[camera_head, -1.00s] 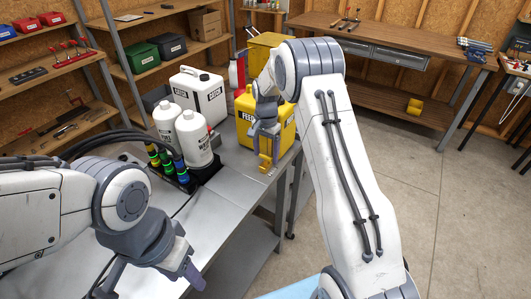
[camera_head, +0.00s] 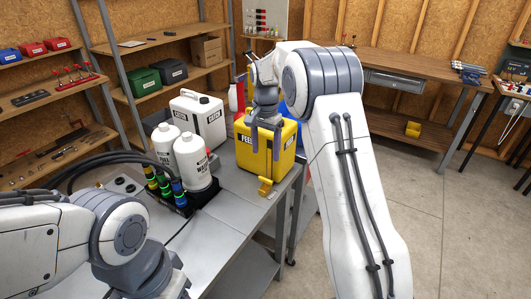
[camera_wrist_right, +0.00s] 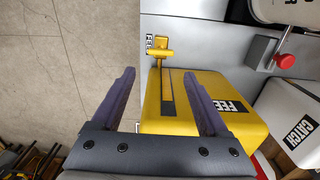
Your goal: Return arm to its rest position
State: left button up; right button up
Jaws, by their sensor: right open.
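My right arm reaches in from the right in the head view. Its gripper (camera_head: 265,152) points down in front of the yellow FEED container (camera_head: 284,152), which stands on the metal bench (camera_head: 228,215). The fingers are apart and hold nothing. In the right wrist view the open gripper (camera_wrist_right: 158,76) has the container's yellow top (camera_wrist_right: 182,108) below and partly between its fingers. I cannot tell whether they touch it. My left arm (camera_head: 115,240) is at the lower left; its gripper is out of view.
A small yellow valve handle (camera_head: 265,187) sits at the bench edge near the container. White bottles (camera_head: 198,165), a white CATCH can (camera_head: 205,118) and colour-banded hose couplings (camera_head: 165,185) stand to its left. Concrete floor (camera_head: 460,220) is clear at right.

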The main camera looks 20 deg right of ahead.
jog(key=s+a+r+n, duration=0.4)
jog(key=s+a+n, duration=0.5)
jog(key=s+a, duration=0.7)
jog(key=s+a+f+n, duration=0.1)
jog(key=s+n, duration=0.3)
jog(key=s, duration=0.6)
jog(key=s+a+f+n+y, duration=0.1)
jog(key=s+n, duration=0.4)
jog(key=s, duration=0.6)
jog(key=shift+a+f, duration=0.2)
jog(key=shift+f, duration=0.25)
